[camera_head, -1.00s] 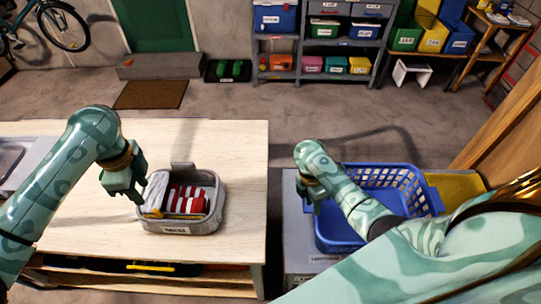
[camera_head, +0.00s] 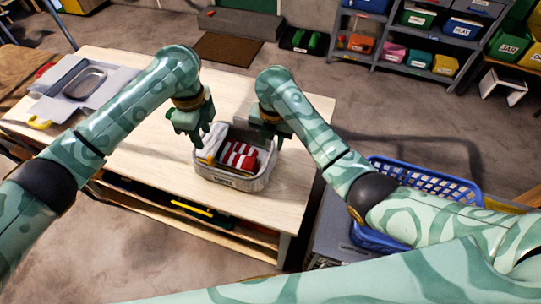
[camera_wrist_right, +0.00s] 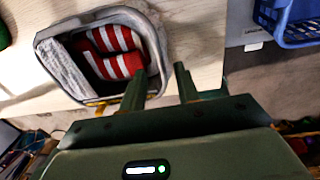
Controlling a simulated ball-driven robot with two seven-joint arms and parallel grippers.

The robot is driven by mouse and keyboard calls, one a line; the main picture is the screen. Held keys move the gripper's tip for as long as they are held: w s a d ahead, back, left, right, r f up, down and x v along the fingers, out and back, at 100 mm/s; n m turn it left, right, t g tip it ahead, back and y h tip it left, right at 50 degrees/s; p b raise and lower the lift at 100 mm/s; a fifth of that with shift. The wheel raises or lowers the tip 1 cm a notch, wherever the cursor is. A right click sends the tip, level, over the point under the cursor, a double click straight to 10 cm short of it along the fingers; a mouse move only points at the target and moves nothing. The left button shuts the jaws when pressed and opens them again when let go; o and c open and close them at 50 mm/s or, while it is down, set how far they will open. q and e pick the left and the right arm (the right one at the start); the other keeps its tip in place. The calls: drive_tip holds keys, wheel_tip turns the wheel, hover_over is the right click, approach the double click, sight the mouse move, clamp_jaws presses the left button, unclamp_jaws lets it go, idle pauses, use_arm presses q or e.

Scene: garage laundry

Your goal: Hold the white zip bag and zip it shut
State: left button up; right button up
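The zip bag (camera_head: 262,183), pale grey-white with a label on its front, stands open-topped on the wooden table. Inside are a red-and-white striped cloth (camera_head: 238,156) and a light grey-white cloth (camera_head: 214,139). A thin yellow strip (camera_head: 204,161) shows at its left rim. My left gripper (camera_head: 201,137) is over the bag's left back edge; its finger gap is unclear. My right gripper (camera_head: 272,140) is at the bag's right back side. Contact is unclear.
The wooden table (camera_head: 150,150) has clear room left of the bag. A metal tray (camera_head: 85,82) lies on its far left. A blue laundry basket (camera_head: 440,180) stands right of the table, partly behind my right arm. Shelves with bins (camera_head: 400,40) are at the back.

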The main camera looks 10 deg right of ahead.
sight(270, 170)
drive_tip(key=f, duration=1.1)
drive_tip(key=shift+w+a+f, duration=0.1)
drive_tip(key=shift+a, duration=0.1)
clamp_jaws()
